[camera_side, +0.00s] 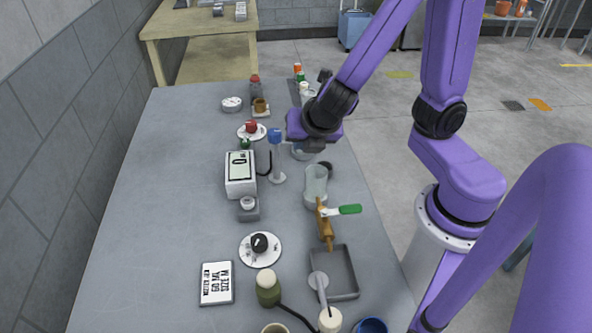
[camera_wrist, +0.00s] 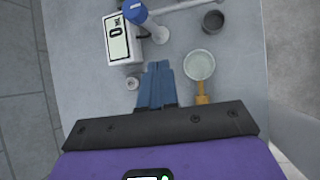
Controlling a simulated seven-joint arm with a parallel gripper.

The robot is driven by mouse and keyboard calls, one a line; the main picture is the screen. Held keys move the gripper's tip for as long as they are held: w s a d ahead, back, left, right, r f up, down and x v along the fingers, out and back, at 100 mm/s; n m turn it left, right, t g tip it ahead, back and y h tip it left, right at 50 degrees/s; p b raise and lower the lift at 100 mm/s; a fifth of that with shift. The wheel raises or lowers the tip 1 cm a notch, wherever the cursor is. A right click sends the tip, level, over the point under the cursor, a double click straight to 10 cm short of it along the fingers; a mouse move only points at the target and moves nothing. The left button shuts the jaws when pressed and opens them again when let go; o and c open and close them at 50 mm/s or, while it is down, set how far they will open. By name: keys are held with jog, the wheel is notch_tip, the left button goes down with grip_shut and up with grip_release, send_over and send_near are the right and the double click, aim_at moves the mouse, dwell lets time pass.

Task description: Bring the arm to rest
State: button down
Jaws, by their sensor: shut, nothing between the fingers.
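My gripper (camera_side: 312,146) is at the end of the purple arm, above the right side of the grey table (camera_side: 150,180). In the wrist view its two blue fingers (camera_wrist: 157,70) are side by side, shut and empty. They are over the table between the white display box (camera_wrist: 119,40) and the glass beaker (camera_wrist: 199,66). In the side view the white display box (camera_side: 240,168) is left of my gripper, and the beaker (camera_side: 316,182) stands just in front of it. The fingertips are hard to make out in the side view.
A blue-topped stand (camera_side: 276,150) is close to the left of my gripper. The table's left side is clear.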

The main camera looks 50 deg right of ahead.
jog(key=s+r+m+g+y, duration=0.1)
jog(key=s+m+g+y, duration=0.1)
jog(key=s+m, duration=0.5)
jog(key=s+r+m+g+y, duration=0.1)
jog(key=s+r+m+g, duration=0.1)
jog(key=s+m+g, duration=0.2)
jog(key=s+d+m, duration=0.1)
jog(key=s+m, duration=0.2)
jog(key=s, duration=0.2)
jog(key=shift+r+y, duration=0.25)
jog(key=shift+y, duration=0.15)
dwell(0.9)
